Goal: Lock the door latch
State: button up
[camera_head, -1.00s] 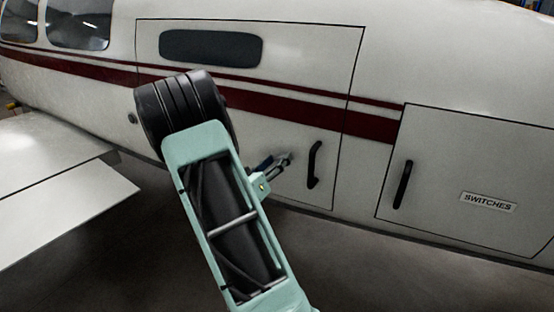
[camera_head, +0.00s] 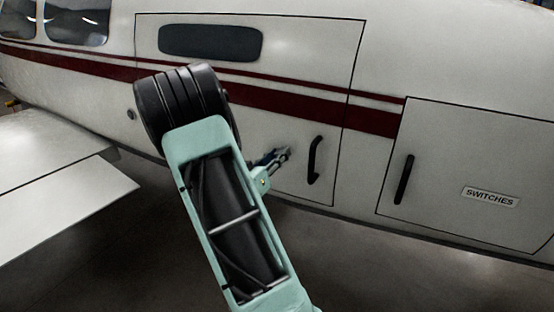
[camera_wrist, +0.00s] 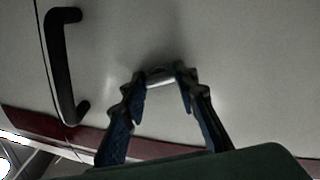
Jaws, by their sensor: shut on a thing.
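The door latch (camera_wrist: 160,76) is a small silvery piece on the pale aircraft door, seen in the wrist view between my fingertips. My gripper (camera_wrist: 161,75) has its two dark blue fingers shut on it, one on each side. In the head view my gripper (camera_head: 283,154) is at the lower part of the large door (camera_head: 290,50), left of its black handle (camera_head: 315,160). The latch is too small and covered to make out clearly there. The same black handle (camera_wrist: 62,65) stands at the left in the wrist view, apart from my fingers.
A second door panel (camera_head: 450,150) with a black handle (camera_head: 404,180) and a SWITCHES label (camera_head: 489,197) is on the right. A wing (camera_head: 60,190) juts out at the left. My arm covers the door's lower left part. Dark floor lies below.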

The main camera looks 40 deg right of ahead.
jog(key=m+b, duration=0.4)
jog(key=b, duration=0.1)
jog(key=shift+b, duration=0.3)
jog(key=o, duration=1.2)
jog(key=shift+c, duration=0.2)
jog(key=shift+a, duration=0.15)
jog(key=v, duration=1.1)
jog(key=shift+s+a, duration=0.15)
jog(key=shift+a, duration=0.25)
jog(key=shift+m, duration=0.3)
